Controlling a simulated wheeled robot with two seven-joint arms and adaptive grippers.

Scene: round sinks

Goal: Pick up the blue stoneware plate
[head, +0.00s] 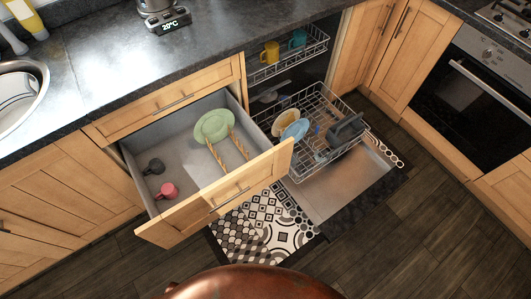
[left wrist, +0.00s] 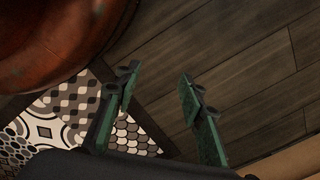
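The blue plate (head: 295,130) stands on edge, tilted, in the lower dishwasher rack (head: 318,162), just right of a beige plate (head: 282,122). It is not seen in the left wrist view. My left gripper (left wrist: 158,80) shows only in the left wrist view. Its two green fingers are spread apart with nothing between them, above the dark floor beside the patterned mat (left wrist: 60,110). Neither gripper shows in the head view, and my right gripper is in no view.
An open drawer (head: 182,135) left of the rack holds a green plate (head: 213,125), wooden dividers and two cups. The open dishwasher door (head: 345,188) lies low below the rack. The upper rack (head: 290,65) holds mugs. Dark floor (head: 400,240) is free at right.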

